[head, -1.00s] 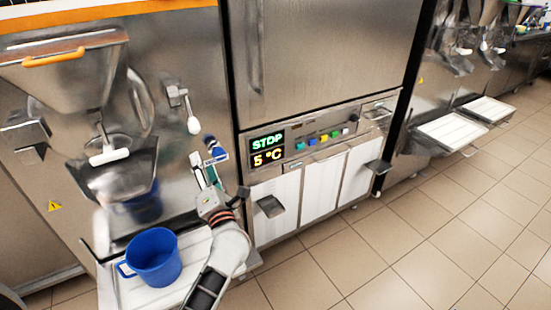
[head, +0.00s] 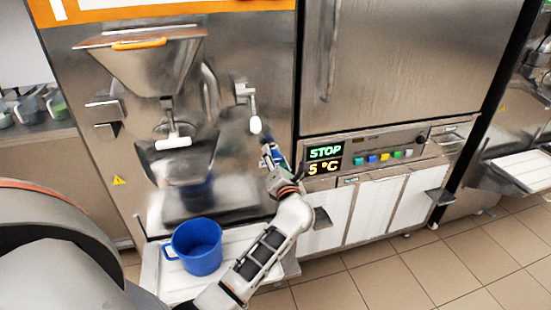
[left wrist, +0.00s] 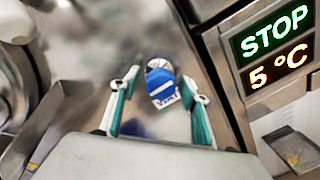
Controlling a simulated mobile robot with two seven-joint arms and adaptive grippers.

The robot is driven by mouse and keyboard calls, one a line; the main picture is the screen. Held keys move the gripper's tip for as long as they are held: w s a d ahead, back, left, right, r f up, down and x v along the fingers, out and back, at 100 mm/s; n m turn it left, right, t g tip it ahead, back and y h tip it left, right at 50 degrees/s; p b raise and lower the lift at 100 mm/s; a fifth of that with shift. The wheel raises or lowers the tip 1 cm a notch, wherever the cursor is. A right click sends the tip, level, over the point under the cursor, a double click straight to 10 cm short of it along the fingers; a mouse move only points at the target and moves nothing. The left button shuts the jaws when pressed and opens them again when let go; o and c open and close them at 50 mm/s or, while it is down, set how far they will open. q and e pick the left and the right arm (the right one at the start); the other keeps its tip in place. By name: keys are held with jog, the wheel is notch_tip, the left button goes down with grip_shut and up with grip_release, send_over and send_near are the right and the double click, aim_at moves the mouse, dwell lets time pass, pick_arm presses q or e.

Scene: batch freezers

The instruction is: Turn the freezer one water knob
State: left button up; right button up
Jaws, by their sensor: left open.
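The water knob (head: 266,153) is a small blue piece with a white label, low on the front of the left-hand freezer machine. It also shows in the left wrist view (left wrist: 162,88), between the two teal-lined fingers. My left gripper (head: 273,163) is open at the knob, and its fingers partly hide it in the head view. In the left wrist view the gripper (left wrist: 160,95) has a finger on each side of the knob, with visible gaps. I cannot tell how deep the knob sits between them. My right gripper is not in view.
A white-ended lever (head: 254,124) hangs just above the knob. A blue bucket (head: 197,246) stands on the white tray (head: 180,286) below the spout. A cabinet with a lit STOP display (head: 325,153) is close on the right. Tiled floor (head: 380,280) lies in front.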

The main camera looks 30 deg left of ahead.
pick_arm(q)
jog(key=c, duration=1.1)
